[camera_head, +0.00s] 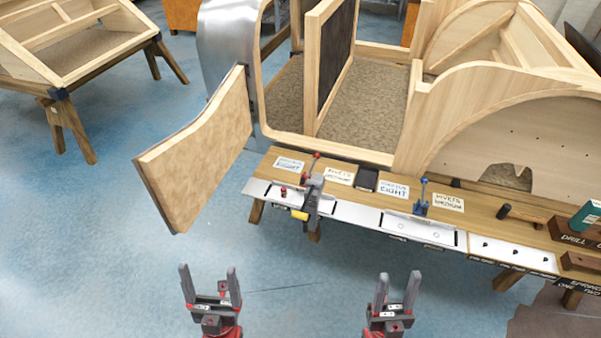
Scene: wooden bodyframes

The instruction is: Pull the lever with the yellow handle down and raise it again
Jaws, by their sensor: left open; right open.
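The lever (311,200) is a dark grey arm on the front edge of the wooden bench, with a yellow handle (300,214) at its near end. The handle sticks out a little over the bench's front edge. A red-knobbed part (316,156) stands just behind the lever. My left gripper (209,284) is open and empty, in front of the bench and to the left of the handle. My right gripper (397,288) is open and empty, in front of the bench and to the right of the handle. Neither gripper touches the lever.
The bench (480,213) carries paper labels, a blue-knobbed tool (421,198) and a teal box (586,215) at the right. A wooden bodyframe (400,120) stands behind, its open door panel (200,150) jutting out at left. Blue floor lies clear around my grippers.

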